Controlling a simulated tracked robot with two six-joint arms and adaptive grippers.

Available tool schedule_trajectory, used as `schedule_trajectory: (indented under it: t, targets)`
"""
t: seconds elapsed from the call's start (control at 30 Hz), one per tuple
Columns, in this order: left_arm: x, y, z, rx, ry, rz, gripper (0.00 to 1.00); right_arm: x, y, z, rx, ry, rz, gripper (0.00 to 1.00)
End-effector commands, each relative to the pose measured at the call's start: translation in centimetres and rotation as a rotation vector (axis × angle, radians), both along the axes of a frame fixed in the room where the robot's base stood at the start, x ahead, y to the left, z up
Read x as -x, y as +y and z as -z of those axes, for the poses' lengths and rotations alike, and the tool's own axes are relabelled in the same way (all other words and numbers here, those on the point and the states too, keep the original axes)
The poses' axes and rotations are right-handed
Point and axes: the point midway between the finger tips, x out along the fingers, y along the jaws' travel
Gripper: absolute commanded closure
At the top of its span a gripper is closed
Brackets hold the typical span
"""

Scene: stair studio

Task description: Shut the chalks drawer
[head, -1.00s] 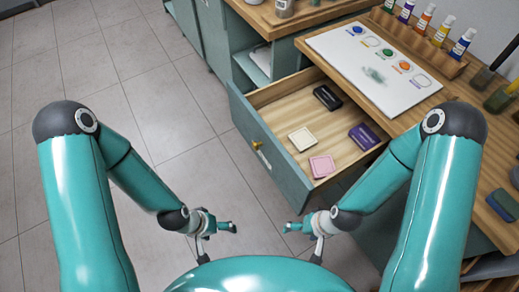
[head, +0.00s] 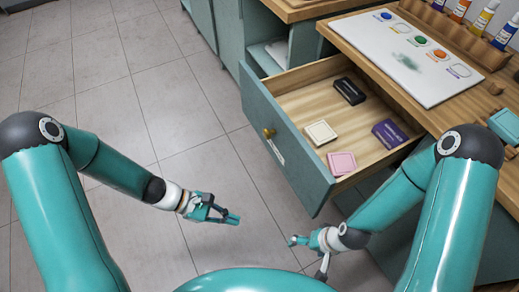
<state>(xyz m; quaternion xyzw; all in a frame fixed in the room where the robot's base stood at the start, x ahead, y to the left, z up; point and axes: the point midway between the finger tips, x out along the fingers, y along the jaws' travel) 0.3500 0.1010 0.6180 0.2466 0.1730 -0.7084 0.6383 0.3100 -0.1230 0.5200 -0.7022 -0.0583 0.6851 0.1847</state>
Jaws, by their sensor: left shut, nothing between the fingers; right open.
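The chalks drawer (head: 290,148) is pulled well out of the teal cabinet. Its front has a brass knob (head: 269,133) and a pale label. Inside lie a black box (head: 349,91), a cream block (head: 320,133), a pink block (head: 341,162) and a purple box (head: 389,133). My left gripper (head: 233,218) is shut and empty, over the floor in front of the drawer, apart from it. My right gripper (head: 293,241) is open and empty, below the drawer's near corner in the picture and apart from it.
The wooden worktop (head: 440,112) above the drawer bears a white palette board (head: 407,58) with coloured spots and a rack of paint bottles (head: 485,15). A teal block (head: 505,126) lies at the right. An open shelf (head: 275,55) is beyond the drawer. The tiled floor (head: 110,80) at left is clear.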

Motion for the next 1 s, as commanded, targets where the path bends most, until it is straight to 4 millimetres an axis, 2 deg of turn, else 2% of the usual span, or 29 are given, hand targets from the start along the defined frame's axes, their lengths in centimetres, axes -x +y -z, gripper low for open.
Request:
schedule_trajectory:
  t: [0.03,0.1,0.2,0.3,0.43,0.57,1.0]
  targets:
    - [-3.0,0.2,0.6,0.105,0.017,-0.136,1.0,0.0,0.0,3.0,0.0,0.0,0.0,0.07]
    - [-6.8,0.8,-1.3,0.253,0.023,-0.297,1.0,0.0,0.0,4.5,0.0,0.0,0.0,0.07]
    - [-11.2,2.6,-4.1,0.431,-0.003,-0.471,1.0,0.0,0.0,6.1,0.0,0.0,0.0,0.07]
    - [-13.9,4.4,-6.2,0.55,-0.037,-0.576,1.0,0.0,0.0,6.9,0.0,-0.001,0.0,0.07]
    - [-15.4,5.4,-7.7,0.616,-0.063,-0.63,1.0,0.0,0.0,7.1,0.0,-0.001,0.0,0.07]
    - [-16.0,4.6,-8.0,0.623,-0.063,-0.632,1.0,0.0,0.0,7.0,0.0,-0.001,0.0,0.07]
    - [-20.2,-2.7,-7.8,0.62,-0.061,-0.627,1.0,0.0,0.0,7.6,0.0,-0.001,0.0,0.07]
